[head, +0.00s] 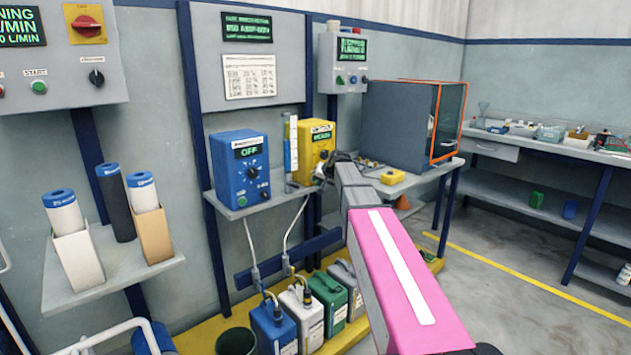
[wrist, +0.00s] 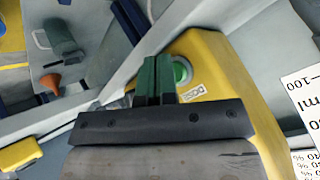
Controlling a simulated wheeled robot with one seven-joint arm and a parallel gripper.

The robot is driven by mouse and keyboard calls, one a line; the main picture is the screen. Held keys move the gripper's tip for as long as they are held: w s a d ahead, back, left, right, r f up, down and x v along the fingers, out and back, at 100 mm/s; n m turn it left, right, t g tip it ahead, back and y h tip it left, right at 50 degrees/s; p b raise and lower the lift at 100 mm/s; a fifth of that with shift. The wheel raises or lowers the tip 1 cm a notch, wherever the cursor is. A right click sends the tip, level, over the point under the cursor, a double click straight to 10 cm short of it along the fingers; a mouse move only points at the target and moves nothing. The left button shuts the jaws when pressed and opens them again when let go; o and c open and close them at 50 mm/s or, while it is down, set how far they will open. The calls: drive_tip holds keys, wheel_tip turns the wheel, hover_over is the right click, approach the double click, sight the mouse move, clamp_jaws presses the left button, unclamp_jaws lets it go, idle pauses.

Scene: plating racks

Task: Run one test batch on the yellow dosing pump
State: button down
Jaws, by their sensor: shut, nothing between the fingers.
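The yellow dosing pump (head: 313,139) stands on a wall shelf in the head view. Its small green display is lit, and the word on it looks like "READY". In the wrist view the pump's yellow body (wrist: 222,72) fills the middle, with a round green button (wrist: 182,72) beside a label that seems to read "DOSE". My gripper (wrist: 156,75) is shut and empty, its green fingertips right next to the button. I cannot tell whether they touch it. In the head view my wrist covers the pump's lower front.
A blue pump (head: 239,165) showing "OFF" stands left of the yellow one. Jugs (head: 301,312) stand below on a yellow base. A grey cabinet (head: 398,118) stands to the right.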

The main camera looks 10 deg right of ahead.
drive_tip(key=shift+w+a, duration=0.3)
drive_tip(key=shift+w, duration=0.15)
idle(0.6)
idle(0.4)
drive_tip(key=shift+s+d, duration=0.55)
drive_tip(key=shift+s, duration=0.25)
drive_tip(key=s+d, duration=0.1)
drive_tip(key=s, duration=0.1)
drive_tip(key=s+d, duration=0.1)
drive_tip(key=s, duration=0.1)
drive_tip(key=shift+d, duration=0.35)
idle(0.4)
drive_tip(key=s+f+n+g+h, duration=0.1)
drive_tip(key=s+f+g, duration=0.3)
drive_tip(key=s+f, duration=0.9)
drive_tip(key=s+f+g+h, duration=0.3)
drive_tip(key=s+f, duration=1)
drive_tip(key=s, duration=0.8)
drive_tip(key=shift+s+a+f+n+g, duration=0.15)
drive_tip(key=shift+a+f+n+g, duration=0.05)
drive_tip(key=shift+a+n+g, duration=0.2)
